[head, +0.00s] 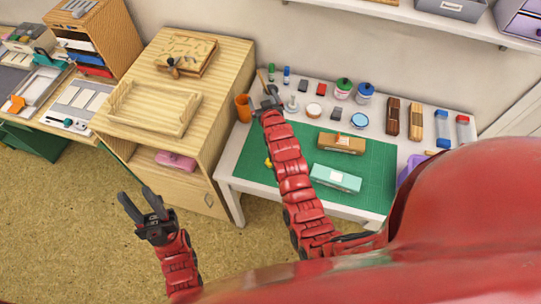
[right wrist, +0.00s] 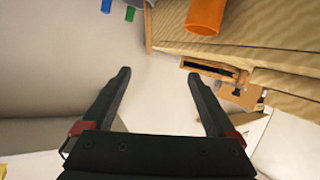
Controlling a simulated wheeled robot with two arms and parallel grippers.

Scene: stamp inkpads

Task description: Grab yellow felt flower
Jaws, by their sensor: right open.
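A small yellow piece (head: 267,163), likely the yellow felt flower, shows at the left part of the green mat, partly hidden behind my right arm in the head view. My right gripper (head: 268,92) is past it, at the back left of the white table near the orange cup. In the right wrist view my right gripper (right wrist: 158,76) is open with nothing between its fingers. A yellow patch at that view's lower left edge is too small to identify. My left gripper (head: 137,194) is open and empty above the floor, left of the table.
The orange cup (head: 243,108) stands at the table's left edge; it also shows in the right wrist view (right wrist: 206,14). Stamps, jars and blocks line the table's back. A brown box (head: 341,144) and a teal box (head: 336,178) sit on the green mat (head: 378,160). A wooden cabinet (head: 185,150) stands left.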

